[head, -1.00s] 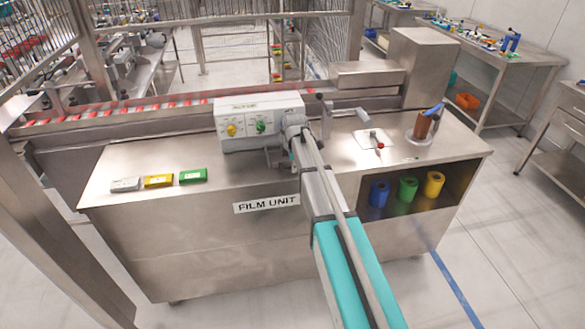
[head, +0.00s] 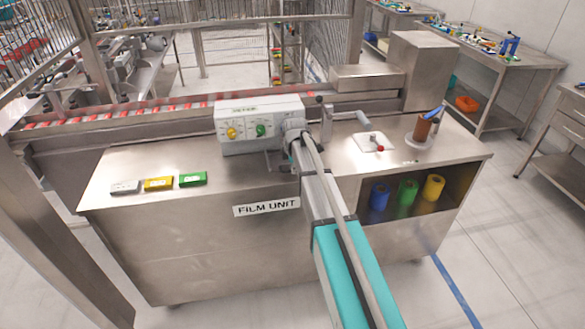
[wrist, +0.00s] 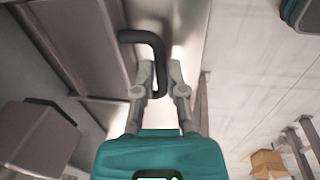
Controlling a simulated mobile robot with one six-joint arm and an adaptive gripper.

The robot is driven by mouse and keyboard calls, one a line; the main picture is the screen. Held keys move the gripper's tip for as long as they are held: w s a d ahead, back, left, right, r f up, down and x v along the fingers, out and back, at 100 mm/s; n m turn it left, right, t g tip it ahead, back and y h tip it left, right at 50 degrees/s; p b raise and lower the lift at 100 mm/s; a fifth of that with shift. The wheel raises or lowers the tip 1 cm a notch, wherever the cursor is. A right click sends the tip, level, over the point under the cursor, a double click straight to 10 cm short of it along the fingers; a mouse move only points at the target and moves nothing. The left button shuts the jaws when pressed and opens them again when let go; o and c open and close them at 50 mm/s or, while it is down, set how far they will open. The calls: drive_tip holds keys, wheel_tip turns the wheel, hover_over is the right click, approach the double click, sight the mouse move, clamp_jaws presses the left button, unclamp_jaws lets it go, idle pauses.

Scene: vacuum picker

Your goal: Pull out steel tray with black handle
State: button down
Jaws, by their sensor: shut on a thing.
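A black bent handle (wrist: 147,42) stands out from a steel surface (wrist: 178,15) in the wrist view. My gripper (wrist: 157,82) is shut on the lower leg of this handle, with a finger on either side. The handle's upper bend reaches left past the fingers. How much of the steel surface belongs to the tray I cannot tell. In the head view my arm reaches to the steel film unit (head: 215,245), beside the white control box (head: 258,125). My fingertips and the held handle are not clear there.
Grey, yellow and green blocks (head: 158,184) lie on the left of the unit's top. A brown roll (head: 421,128) and a white plate with a red knob (head: 374,142) are on the right. Coloured rolls (head: 407,190) stand in the recess below. The floor in front is open.

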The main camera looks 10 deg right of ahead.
drive_tip(key=s, duration=1.1)
drive_tip(key=c, duration=0.7)
unclamp_jaws()
drive_tip(key=shift+r, duration=0.15)
wheel_tip(320, 180, up, 15)
drive_tip(key=s+p, duration=0.3)
drive_tip(key=p, duration=1.2)
drive_tip(key=shift+r+p, duration=0.2)
drive_tip(key=shift+p, duration=0.1)
idle(0.9)
